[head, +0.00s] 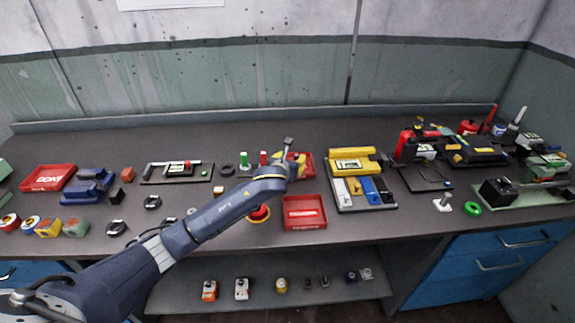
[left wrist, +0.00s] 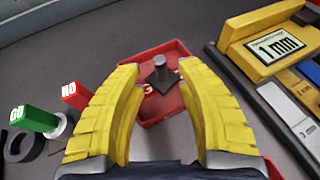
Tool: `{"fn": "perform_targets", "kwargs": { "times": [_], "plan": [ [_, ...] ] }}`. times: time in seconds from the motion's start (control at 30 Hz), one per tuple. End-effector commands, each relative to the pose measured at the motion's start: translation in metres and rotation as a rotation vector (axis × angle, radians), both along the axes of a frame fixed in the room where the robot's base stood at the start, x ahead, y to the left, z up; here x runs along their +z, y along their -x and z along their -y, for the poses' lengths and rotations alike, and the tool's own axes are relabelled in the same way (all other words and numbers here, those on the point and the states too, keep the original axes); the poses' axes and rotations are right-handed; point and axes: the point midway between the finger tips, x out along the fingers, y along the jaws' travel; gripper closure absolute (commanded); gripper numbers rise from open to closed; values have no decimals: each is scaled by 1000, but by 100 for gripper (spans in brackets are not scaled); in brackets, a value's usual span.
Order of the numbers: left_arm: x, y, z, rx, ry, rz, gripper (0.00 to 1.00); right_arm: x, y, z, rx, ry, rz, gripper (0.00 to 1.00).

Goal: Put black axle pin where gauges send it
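A dark grey-black flanged pin (left wrist: 160,76) stands upright in or just over a red tray (left wrist: 153,118) in the left wrist view. My left gripper (left wrist: 160,72) has its yellow fingers wide apart with the pin showing between and beyond the tips; I see no contact. In the head view, my left gripper (head: 294,158) is over the back red tray (head: 308,168), which it partly hides. The green GO gauge (left wrist: 32,119) and red NO gauge (left wrist: 76,95) stand left of the tray; they also show in the head view, green (head: 243,159) and red (head: 263,158). My right gripper is out of view.
A second red tray (head: 304,222) lies in front of the gripper. A yellow 1 mm gauge block (head: 352,166) is on the rack to the right.

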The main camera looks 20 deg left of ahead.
Motion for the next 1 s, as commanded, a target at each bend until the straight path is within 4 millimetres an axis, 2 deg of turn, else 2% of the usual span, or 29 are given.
{"fn": "perform_targets", "kwargs": {
  "times": [0.2,0.4,0.63,1.0],
  "plan": [
    [13,31,0,-1,-1,1,64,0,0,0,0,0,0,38],
    [21,51,1,0,0,0,64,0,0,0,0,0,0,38],
    [25,61,1,0,0,0,64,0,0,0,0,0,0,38],
    [25,62,1,1,0,0,64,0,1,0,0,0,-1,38]
  ]
}}
